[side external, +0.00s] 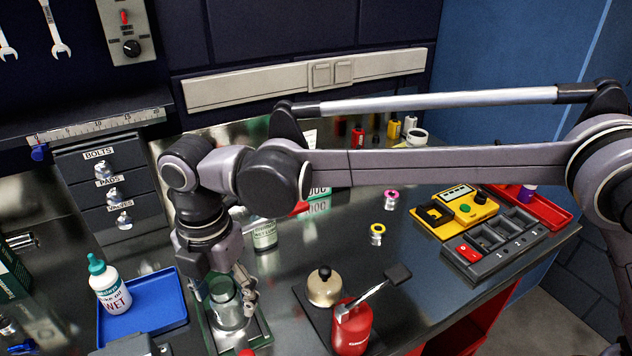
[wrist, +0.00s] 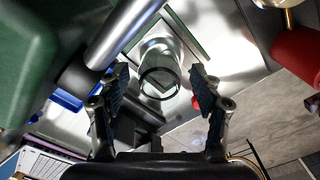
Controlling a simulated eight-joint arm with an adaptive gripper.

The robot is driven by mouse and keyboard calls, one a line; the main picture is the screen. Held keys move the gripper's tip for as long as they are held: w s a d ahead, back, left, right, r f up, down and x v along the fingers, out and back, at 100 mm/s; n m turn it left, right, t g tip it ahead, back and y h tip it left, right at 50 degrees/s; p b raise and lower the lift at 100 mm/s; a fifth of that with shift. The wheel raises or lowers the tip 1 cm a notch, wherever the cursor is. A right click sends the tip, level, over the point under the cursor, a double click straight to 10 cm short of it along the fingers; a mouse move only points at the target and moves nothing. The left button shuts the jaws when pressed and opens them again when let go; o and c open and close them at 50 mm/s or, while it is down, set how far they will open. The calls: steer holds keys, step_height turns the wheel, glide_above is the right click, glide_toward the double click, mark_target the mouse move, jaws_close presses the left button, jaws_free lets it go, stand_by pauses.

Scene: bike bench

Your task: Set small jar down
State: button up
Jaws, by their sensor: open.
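The small jar (side external: 226,304) is clear glass and stands upright on a green-edged square tray (side external: 262,329) near the bench's front in the side view. In the wrist view the jar (wrist: 160,72) shows from above, its round dark rim between the fingers. My gripper (side external: 234,294) points down at the jar in the side view. In the wrist view my gripper (wrist: 160,92) has its fingers spread on both sides of the jar, with visible gaps. Part of the jar is hidden behind the fingers in the side view.
A blue tray (side external: 168,318) with a white teal-capped bottle (side external: 109,287) is left of the jar. A red canister (side external: 350,328) and a cream round-topped vessel (side external: 324,288) stand to the right. A labelled jar (side external: 264,236) stands behind. The bench's middle right is fairly clear.

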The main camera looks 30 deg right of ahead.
step_height(320, 180, up, 11)
steer(key=w+d+r+m+t+y, duration=0.1)
steer(key=w+d+r+m, duration=0.15)
steer(key=d+m, duration=0.6)
steer(key=d+f+m+t, duration=0.15)
steer(key=d+m, duration=0.35)
steer(key=d, duration=1.2)
steer(key=s+d+f+m+t, duration=0.1)
steer(key=s+d+f+m, duration=0.2)
steer(key=s+d+m, duration=0.1)
steer(key=s+d+f+m+t, duration=0.2)
steer(key=s+d+f+m, duration=0.2)
steer(key=d, duration=0.3)
steer(key=s+d+f+m+t+h, duration=0.1)
steer(key=s+d+f+m, duration=0.2)
steer(key=d+f+m, duration=0.1)
steer(key=shift+s+d+m+t, duration=0.2)
steer(key=shift+d+m, duration=0.2)
steer(key=shift+d, duration=0.15)
steer(key=shift+s+d+m+t, duration=0.2)
steer(key=shift+d+m, duration=0.15)
steer(key=shift+d, duration=0.15)
